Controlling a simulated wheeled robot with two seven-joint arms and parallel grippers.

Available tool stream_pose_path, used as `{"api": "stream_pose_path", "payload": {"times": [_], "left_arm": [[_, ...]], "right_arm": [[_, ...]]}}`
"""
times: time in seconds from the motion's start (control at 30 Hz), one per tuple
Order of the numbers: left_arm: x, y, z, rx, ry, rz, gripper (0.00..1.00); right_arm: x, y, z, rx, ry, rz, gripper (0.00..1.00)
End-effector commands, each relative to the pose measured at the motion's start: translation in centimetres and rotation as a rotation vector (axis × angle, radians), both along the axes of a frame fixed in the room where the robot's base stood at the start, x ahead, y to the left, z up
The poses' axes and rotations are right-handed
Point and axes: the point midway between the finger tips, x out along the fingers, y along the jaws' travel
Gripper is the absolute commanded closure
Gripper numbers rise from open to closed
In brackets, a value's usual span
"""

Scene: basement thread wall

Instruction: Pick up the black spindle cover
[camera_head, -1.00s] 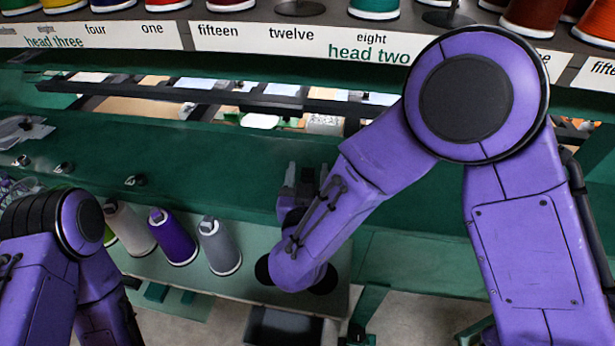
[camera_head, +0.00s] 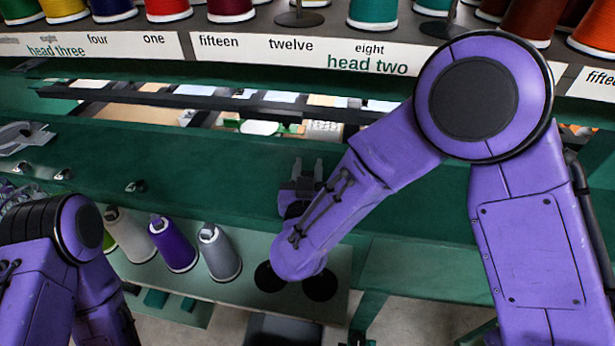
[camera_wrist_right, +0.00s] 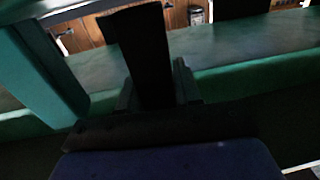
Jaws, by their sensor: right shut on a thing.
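My right gripper (camera_head: 308,170) is over the green machine front, beyond the spools, with its fingers pointing away. It is shut on a dark thing, taken to be the black spindle cover (camera_wrist_right: 145,60). In the right wrist view this is a black tapered shape standing up in front of the palm. In the head view it is too small and dark to make out between the fingers. My left arm shows at the lower left, but its gripper is out of view.
A purple spool (camera_head: 173,243) and a grey spool (camera_head: 220,254) stand on the pale green shelf, with black round pads (camera_head: 320,286) to their right. A labelled rack (camera_head: 290,48) with colored spools runs along the top. Dark rails cross behind the green front.

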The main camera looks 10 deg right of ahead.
Motion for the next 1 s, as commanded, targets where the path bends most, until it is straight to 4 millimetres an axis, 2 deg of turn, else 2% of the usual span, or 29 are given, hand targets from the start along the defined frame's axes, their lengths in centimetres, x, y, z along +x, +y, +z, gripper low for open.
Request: {"api": "stream_pose_path", "payload": {"times": [0.13, 0.37, 0.5, 0.7, 1.0], "left_arm": [[0.0, 0.0, -1.2, 0.000, 0.000, 0.000, 0.57], [0.0, 0.0, -1.9, 0.000, 0.000, 0.000, 0.57], [0.0, 0.0, -2.7, 0.000, 0.000, 0.000, 0.57], [0.0, 0.0, -3.2, 0.000, 0.000, 0.000, 0.57], [0.0, 0.0, -3.4, 0.000, 0.000, 0.000, 0.57]], "right_arm": [[-0.3, 0.2, 2.6, 0.003, -0.006, 0.001, 0.95], [-4.4, 2.6, 8.1, 0.003, -0.007, 0.004, 0.95], [-7.5, 4.4, 9.5, 0.000, -0.005, 0.004, 0.95], [-10.7, 6.1, 11.2, 0.000, -0.003, 0.002, 0.95], [-12.2, 7.0, 12.0, 0.000, 0.000, 0.000, 0.95]]}}
